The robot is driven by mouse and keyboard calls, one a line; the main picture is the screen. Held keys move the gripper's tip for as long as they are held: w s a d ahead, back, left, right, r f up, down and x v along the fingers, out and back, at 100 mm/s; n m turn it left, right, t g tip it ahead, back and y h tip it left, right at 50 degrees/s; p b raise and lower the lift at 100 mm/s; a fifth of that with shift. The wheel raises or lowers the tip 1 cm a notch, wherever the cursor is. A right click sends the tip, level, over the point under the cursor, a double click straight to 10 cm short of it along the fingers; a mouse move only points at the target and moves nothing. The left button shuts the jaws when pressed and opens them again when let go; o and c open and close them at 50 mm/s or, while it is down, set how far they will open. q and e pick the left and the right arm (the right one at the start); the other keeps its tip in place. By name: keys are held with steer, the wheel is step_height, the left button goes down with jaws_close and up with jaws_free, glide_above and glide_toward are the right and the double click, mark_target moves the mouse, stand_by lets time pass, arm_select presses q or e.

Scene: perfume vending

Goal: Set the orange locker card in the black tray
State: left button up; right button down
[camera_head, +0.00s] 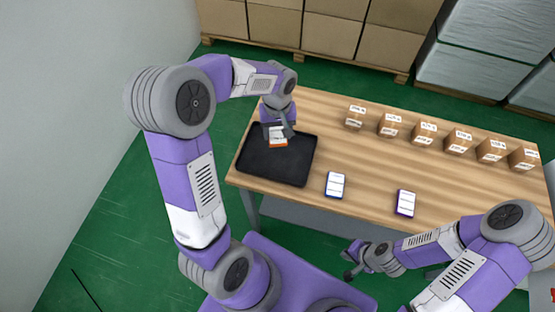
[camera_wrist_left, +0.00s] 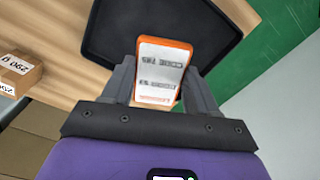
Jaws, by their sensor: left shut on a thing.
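The orange locker card (camera_head: 278,140) has a white label face and an orange border. In the head view it is over the upper part of the black tray (camera_head: 262,168), which sits at the table's left end. My left gripper (camera_head: 278,131) is shut on the card. In the left wrist view the card (camera_wrist_left: 162,68) is between the two fingers of my left gripper (camera_wrist_left: 160,85), with the tray (camera_wrist_left: 215,25) behind it. I cannot tell whether the card touches the tray floor. My right gripper (camera_head: 350,262) is near the front of the table, with no card at it.
A row of several small labelled boxes (camera_head: 424,132) stands along the back right. Large cartons (camera_head: 330,35) are stacked behind the table.

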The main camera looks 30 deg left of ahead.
mark_target(278, 156)
arm_select(q)
steer(key=shift+f+b, duration=0.35)
steer(key=shift+f, duration=0.55)
step_height(278, 156, down, 9)
steer(key=shift+w+f+b, duration=0.1)
steer(key=shift+f+b, duration=0.05)
steer(key=shift+b, duration=1.05)
steer(key=shift+f, duration=0.2)
steer(key=o, duration=1)
steer(key=shift+o, duration=0.2)
steer(key=shift+r, duration=0.2)
